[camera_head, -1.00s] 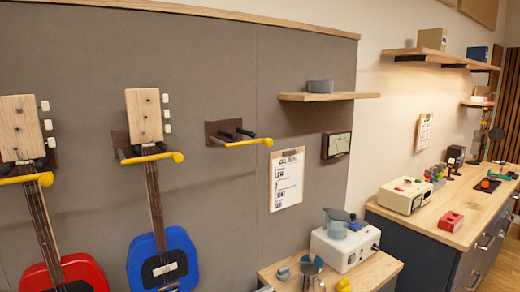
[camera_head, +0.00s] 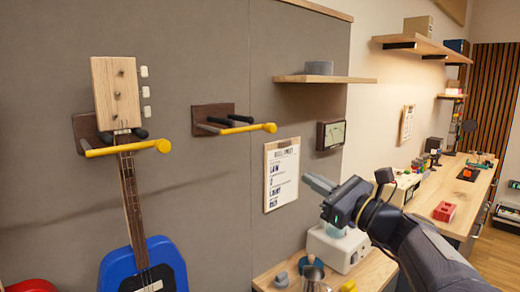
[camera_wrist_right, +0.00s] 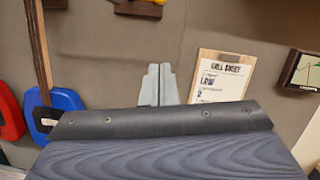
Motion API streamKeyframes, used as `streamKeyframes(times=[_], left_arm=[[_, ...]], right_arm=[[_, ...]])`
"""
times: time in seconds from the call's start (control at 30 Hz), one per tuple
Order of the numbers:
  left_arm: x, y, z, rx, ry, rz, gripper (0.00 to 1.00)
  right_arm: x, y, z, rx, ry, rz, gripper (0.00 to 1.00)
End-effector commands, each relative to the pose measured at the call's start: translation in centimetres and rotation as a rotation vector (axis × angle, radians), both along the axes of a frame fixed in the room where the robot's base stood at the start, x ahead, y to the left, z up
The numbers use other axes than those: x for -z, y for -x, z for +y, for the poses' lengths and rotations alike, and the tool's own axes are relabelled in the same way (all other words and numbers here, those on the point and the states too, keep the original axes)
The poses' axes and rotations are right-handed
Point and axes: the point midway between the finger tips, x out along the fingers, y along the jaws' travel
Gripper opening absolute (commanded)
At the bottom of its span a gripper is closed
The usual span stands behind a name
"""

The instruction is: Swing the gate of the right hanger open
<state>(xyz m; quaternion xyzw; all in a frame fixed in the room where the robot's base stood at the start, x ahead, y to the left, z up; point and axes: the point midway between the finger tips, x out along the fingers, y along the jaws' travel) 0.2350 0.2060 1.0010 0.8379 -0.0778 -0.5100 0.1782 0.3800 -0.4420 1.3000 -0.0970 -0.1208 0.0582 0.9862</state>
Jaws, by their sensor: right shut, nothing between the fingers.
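The right hanger (camera_head: 213,117) is a dark wooden block on the grey wall panel with two black prongs and no guitar on it. Its yellow gate (camera_head: 237,128), tipped with a round knob, lies across the front of the prongs. In the right wrist view only the lower part of a dark hanger block (camera_wrist_right: 138,9) shows at the top edge. My right gripper (camera_head: 319,187) is shut and empty, below and to the right of the gate and apart from it. Its closed fingers also show in the right wrist view (camera_wrist_right: 157,84). My left gripper is out of view.
A blue guitar (camera_head: 165,262) hangs on the neighbouring hanger to the left, behind another yellow gate (camera_head: 125,148). A clipboard sheet (camera_head: 282,172) and a framed meter (camera_head: 330,134) are on the wall near my right gripper. A small shelf (camera_head: 322,79) juts out above.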

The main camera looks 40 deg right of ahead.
Motion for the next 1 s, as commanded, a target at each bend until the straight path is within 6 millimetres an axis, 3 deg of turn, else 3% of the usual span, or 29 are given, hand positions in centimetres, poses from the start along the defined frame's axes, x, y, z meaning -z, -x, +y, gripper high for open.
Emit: streamKeyframes(times=[0.47, 0.67, 1.0], left_arm=[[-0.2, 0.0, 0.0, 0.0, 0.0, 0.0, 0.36], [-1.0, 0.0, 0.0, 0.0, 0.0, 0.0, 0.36], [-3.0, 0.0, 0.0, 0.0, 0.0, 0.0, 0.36]], right_arm=[[-0.4, -0.4, -0.3, 0.005, -0.014, -0.009, 0.0], [-1.2, -3.2, 0.1, 0.003, -0.015, -0.008, 0.0], [-3.2, -9.9, 1.0, 0.005, -0.015, -0.01, 0.0]])
